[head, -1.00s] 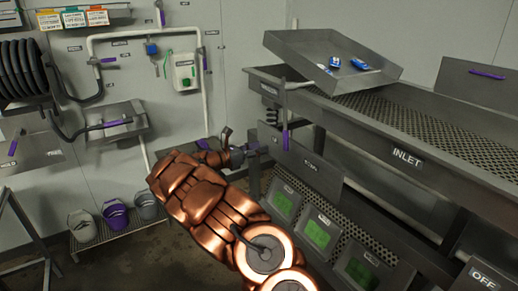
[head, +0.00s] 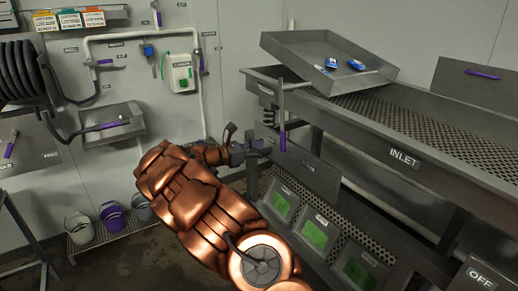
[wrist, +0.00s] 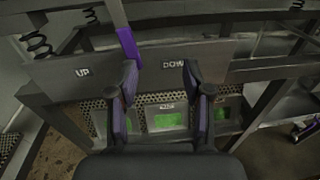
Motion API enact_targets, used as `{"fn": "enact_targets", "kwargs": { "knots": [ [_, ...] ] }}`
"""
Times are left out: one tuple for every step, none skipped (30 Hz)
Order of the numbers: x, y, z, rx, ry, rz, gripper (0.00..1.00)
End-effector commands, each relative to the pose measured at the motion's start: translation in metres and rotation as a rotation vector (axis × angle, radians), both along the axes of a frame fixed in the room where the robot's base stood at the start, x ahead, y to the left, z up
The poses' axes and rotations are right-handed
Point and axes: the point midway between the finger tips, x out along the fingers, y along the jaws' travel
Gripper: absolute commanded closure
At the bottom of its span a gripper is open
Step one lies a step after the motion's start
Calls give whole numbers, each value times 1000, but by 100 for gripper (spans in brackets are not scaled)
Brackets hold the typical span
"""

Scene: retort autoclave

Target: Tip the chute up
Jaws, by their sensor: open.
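The chute (head: 300,48) is a grey metal tray at the head of the inlet table, tilted, with a few blue-and-white packs on it. Below its left end stands a lever (head: 282,128) with a purple grip, roughly upright. In the wrist view the lever's purple grip (wrist: 128,47) hangs between the UP and DOWN labels on a grey plate (wrist: 75,75). My gripper (head: 262,146) is beside the lever. In the wrist view my gripper (wrist: 160,75) is open and empty, with its left fingertip close to the grip's lower end. Whether they touch is unclear.
The perforated inlet table (head: 420,125) extends to the right. A wall rack (head: 112,125) and buckets (head: 112,217) are at the left. Open floor lies between them and my arm.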

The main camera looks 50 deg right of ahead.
Motion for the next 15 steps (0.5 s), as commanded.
{"fn": "enact_targets", "kwargs": {
  "knots": [
    [-2, 2, 2, 1, -10, -4, 50],
    [-3, 2, 3, 1, -16, -7, 50],
    [-5, 3, 4, 2, -24, -10, 50],
    [-6, 4, 4, 2, -29, -13, 50],
    [-7, 5, 5, 3, -33, -16, 50],
    [-9, 6, 6, 4, -40, -19, 50],
    [-10, 6, 7, 5, -45, -21, 50],
    [-11, 7, 7, 5, -51, -24, 50],
    [-13, 8, 8, 7, -58, -28, 50],
    [-14, 9, 8, 8, -64, -31, 50],
    [-16, 9, 9, 8, -70, -34, 50],
    [-18, 10, 9, 10, -77, -38, 50],
    [-19, 11, 10, 11, -83, -41, 50],
    [-20, 12, 11, 12, -88, -43, 50],
    [-22, 13, 12, 13, -96, -46, 50]
  ]
}}
